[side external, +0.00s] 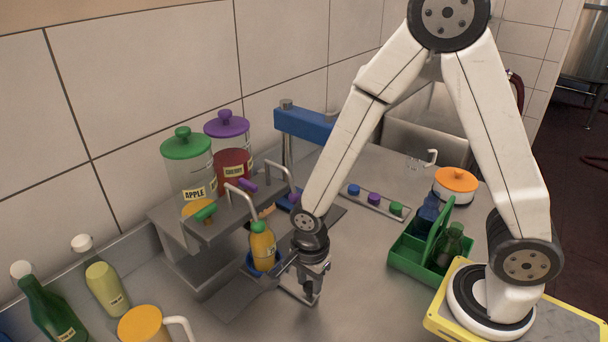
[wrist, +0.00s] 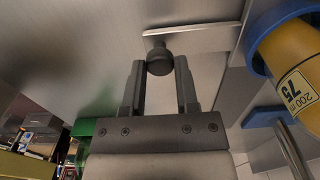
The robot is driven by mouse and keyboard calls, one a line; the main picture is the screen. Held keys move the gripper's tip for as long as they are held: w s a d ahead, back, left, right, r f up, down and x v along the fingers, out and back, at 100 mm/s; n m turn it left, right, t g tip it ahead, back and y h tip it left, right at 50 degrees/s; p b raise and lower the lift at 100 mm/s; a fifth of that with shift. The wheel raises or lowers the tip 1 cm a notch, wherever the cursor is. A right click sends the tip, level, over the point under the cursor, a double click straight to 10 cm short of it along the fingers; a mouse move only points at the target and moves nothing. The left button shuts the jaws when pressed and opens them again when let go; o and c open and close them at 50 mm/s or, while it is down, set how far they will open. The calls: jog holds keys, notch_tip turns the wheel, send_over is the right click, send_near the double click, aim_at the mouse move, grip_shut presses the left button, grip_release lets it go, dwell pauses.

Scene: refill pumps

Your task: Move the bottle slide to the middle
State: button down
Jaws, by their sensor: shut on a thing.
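The bottle slide carries a blue cup (side external: 249,262), with an orange bottle (side external: 263,250) with a green top standing upright in it, near the end of the left curved spout (side external: 240,188). In the wrist view the blue cup (wrist: 268,32) and the bottle (wrist: 296,70) show at the right edge. My gripper (side external: 308,296) is low over the counter, just right of the bottle. In the wrist view my gripper (wrist: 159,68) has its fingers on both sides of the slide's round dark knob (wrist: 159,58). The knob is hidden in the side view.
A dispenser shelf (side external: 225,222) with a green-lidded jar (side external: 187,165) and a purple-lidded jar (side external: 229,140) stands behind the bottle. A green crate (side external: 412,257) with dark bottles is at right. An orange-lidded pitcher (side external: 141,325) stands front left. Counter between slide and crate is clear.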

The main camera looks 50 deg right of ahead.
jog(key=shift+d, duration=3)
jog(key=shift+d, duration=3.3)
jog(key=shift+c, duration=1.4)
grip_release()
jog(key=shift+r, duration=0.15)
notch_tip(320, 180, up, 8)
jog(key=shift+f, duration=0.25)
